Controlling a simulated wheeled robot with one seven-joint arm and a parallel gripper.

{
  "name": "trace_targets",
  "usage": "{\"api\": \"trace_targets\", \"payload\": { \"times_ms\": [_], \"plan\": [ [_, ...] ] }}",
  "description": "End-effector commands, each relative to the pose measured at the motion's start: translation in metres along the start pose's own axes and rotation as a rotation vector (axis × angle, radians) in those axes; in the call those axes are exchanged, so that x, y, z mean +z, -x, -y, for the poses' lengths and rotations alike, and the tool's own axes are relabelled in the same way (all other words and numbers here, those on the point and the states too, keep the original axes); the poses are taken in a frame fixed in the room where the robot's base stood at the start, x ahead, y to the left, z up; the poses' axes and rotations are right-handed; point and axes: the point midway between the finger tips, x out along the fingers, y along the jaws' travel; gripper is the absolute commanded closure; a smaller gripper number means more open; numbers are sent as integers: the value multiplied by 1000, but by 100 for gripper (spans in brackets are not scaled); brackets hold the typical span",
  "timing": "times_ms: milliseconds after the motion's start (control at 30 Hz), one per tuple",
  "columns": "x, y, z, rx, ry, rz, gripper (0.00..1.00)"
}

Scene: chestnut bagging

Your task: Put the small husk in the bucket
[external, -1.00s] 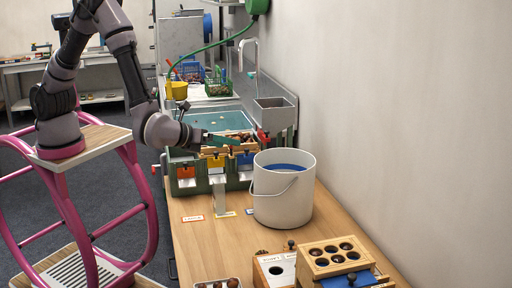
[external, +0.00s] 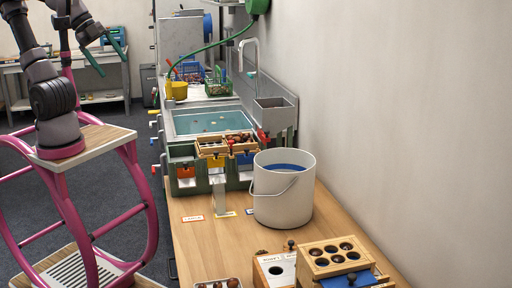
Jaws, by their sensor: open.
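The white bucket (external: 284,208) stands upright on the wooden bench, with a wire handle on its side and blue showing inside its rim. Its floor is hidden by its wall. I cannot pick out the small husk for certain. A small dark lump (external: 262,252) shows at the back edge of a wooden box near the front, too small to identify. My gripper (external: 112,62) is open at the upper left, with teal fingers spread apart and nothing visible between them. It is raised, well to the left of the bucket and away from the bench.
Wooden trays (external: 212,147) with brown pieces sit over a sorter with coloured gates behind the bucket. A sink (external: 210,122) of water lies beyond. A box with round holes (external: 335,256) stands at the front right. The bench (external: 215,240) left of the bucket is mostly clear.

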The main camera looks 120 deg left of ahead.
Motion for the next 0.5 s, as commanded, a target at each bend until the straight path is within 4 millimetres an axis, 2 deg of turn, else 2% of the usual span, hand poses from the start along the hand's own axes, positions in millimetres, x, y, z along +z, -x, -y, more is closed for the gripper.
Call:
{"api": "trace_targets", "payload": {
  "times_ms": [67, 100, 167, 500],
  "plan": [
    [3, 10, -8, 17, 40, -50, 12],
    [3, 13, -10, 25, 54, -65, 6],
    [4, 16, -13, 32, 66, -81, 6],
    [4, 17, -14, 37, 72, -87, 6]
  ]
}}
